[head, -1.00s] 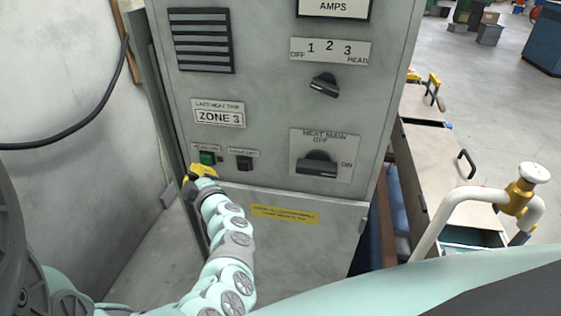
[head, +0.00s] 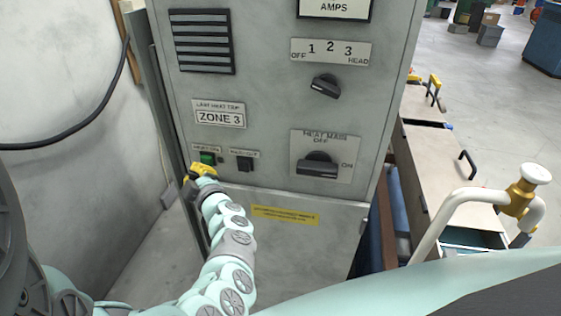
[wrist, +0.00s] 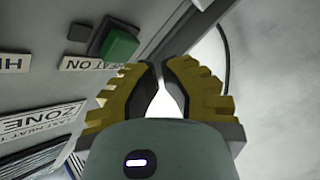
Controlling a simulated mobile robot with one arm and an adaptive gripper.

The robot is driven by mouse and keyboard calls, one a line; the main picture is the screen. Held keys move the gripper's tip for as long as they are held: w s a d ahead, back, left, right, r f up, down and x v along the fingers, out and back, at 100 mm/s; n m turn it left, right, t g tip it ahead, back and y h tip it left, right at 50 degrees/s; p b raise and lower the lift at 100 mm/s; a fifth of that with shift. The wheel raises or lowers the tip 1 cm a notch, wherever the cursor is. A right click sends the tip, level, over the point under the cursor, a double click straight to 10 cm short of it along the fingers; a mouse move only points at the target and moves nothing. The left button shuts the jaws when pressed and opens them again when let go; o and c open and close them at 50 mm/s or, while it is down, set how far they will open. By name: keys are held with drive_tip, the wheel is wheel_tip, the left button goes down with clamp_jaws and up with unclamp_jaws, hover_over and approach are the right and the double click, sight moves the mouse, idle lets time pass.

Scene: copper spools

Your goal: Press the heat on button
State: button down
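The heat on button is a green square push button (head: 207,158) low on the grey panel, with a small label above it. In the wrist view the green button (wrist: 119,46) is left of my fingertips, beside the "HEAT ON" label (wrist: 88,64). My gripper (head: 201,169) has yellow fingers and is just below the button in the head view. In the wrist view my gripper (wrist: 160,66) has its fingertips drawn together with nothing between them. I cannot tell whether a finger touches the button; they look apart in the wrist view.
A dark button (head: 245,164) sits right of the green one. The panel also carries a heat main knob (head: 317,165), a selector knob (head: 325,86) and a "ZONE 3" plate (head: 219,117). A white wall (head: 60,90) stands at the left.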

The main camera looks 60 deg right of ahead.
drive_tip(key=shift+d, duration=0.1)
idle(0.6)
drive_tip(key=shift+w+d, duration=0.2)
drive_tip(key=shift+d, duration=0.1)
drive_tip(key=shift+w+d+b, duration=0.15)
drive_tip(key=shift+d+b, duration=0.25)
idle(0.7)
idle(0.3)
drive_tip(key=shift+s+a, duration=0.4)
drive_tip(key=shift+a, duration=0.35)
drive_tip(key=a, duration=0.1)
drive_tip(key=s+a, duration=0.1)
drive_tip(key=a, duration=0.1)
drive_tip(key=s+a, duration=0.1)
drive_tip(key=shift+a, duration=0.3)
drive_tip(key=shift+w, duration=0.1)
idle(0.6)
